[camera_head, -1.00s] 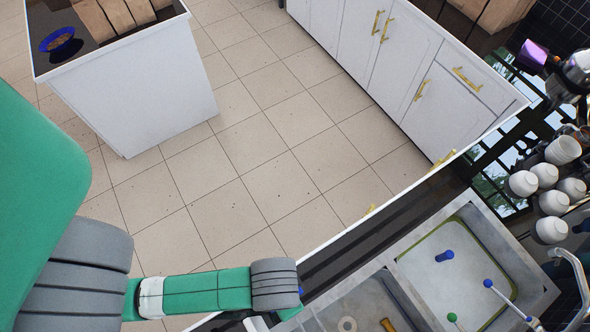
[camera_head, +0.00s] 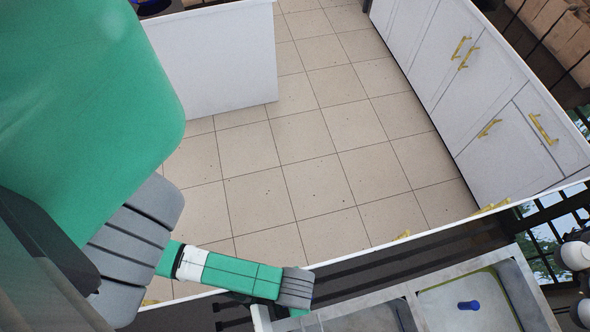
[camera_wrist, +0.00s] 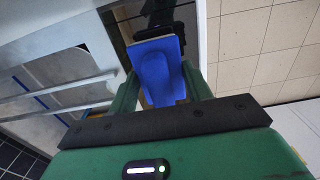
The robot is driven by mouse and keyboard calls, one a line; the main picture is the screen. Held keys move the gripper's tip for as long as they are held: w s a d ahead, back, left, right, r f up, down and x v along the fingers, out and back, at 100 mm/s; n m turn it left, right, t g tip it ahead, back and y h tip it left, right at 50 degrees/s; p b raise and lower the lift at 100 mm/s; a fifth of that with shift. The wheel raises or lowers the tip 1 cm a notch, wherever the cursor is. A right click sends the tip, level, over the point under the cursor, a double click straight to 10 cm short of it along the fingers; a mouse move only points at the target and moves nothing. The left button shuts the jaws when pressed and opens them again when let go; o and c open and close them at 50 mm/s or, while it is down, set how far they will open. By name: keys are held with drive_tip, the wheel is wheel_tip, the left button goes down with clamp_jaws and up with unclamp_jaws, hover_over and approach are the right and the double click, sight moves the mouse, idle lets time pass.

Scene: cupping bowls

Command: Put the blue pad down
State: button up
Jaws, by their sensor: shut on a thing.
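The blue pad (camera_wrist: 158,72) shows in the wrist view as a flat blue piece with a raised rounded part. It sits between the two green fingers of my gripper (camera_wrist: 161,90). My gripper is shut on it. A dark edge lies just beyond the pad, and pale floor tiles are to its right. I cannot tell how high the pad is above any surface. In the head view my arm reaches down to the front edge of the counter, and the pad and fingers do not show there.
In the head view a steel sink (camera_head: 508,278) with a small blue item (camera_head: 468,305) inside is at the lower right. White cabinets (camera_head: 437,60) with gold handles stand at the upper right. A white island (camera_head: 215,65) stands at the upper left. The tiled floor (camera_head: 300,150) between is clear.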

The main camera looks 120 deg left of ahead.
drive_tip(key=shift+f, duration=0.7)
drive_tip(key=shift+f, duration=0.1)
drive_tip(key=o, duration=1)
drive_tip(key=shift+o, duration=0.2)
wheel_tip(320, 180, up, 12)
drive_tip(key=shift+r+p, duration=0.1)
drive_tip(key=shift+p, duration=0.55)
